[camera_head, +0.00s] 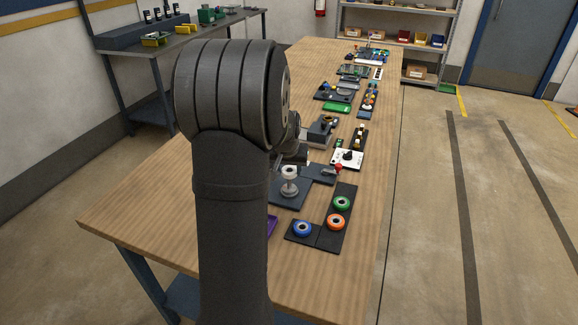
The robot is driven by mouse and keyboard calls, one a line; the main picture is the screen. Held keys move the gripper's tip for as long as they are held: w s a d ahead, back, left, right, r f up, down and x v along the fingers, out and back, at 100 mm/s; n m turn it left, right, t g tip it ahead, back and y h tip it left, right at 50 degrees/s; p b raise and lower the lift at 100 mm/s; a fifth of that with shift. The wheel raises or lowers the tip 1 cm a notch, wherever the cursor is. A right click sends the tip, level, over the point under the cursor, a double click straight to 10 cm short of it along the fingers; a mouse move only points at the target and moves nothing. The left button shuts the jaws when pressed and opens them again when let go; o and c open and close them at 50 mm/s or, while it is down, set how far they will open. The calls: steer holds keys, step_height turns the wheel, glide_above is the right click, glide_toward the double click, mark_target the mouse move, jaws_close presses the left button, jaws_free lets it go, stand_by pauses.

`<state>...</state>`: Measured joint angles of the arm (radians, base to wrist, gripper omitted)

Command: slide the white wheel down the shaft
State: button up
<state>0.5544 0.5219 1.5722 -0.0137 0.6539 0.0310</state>
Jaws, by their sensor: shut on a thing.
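The white wheel (289,172) is at the top of a short upright shaft, above a round grey foot (289,189). The foot stands on a dark square plate (292,203) on the table. My gripper (290,163) is right above the wheel, small and partly hidden by my arm. It appears shut on the wheel, though the fingers are hard to make out. How far the wheel sits on the shaft is too small to tell.
An L-shaped dark board holds a blue wheel (302,228), an orange wheel (336,222) and a green wheel (342,203). A white box with a black knob (347,158) stands behind. Several other fixtures line the far table. The table's left side is clear.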

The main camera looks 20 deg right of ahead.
mark_target(289, 178)
steer(key=shift+f, duration=2.65)
steer(key=o, duration=1.5)
steer(key=shift+c, duration=0.2)
steer(key=shift+r, duration=4.5)
steer(key=shift+f, duration=3.8)
steer(key=shift+r, duration=0.1)
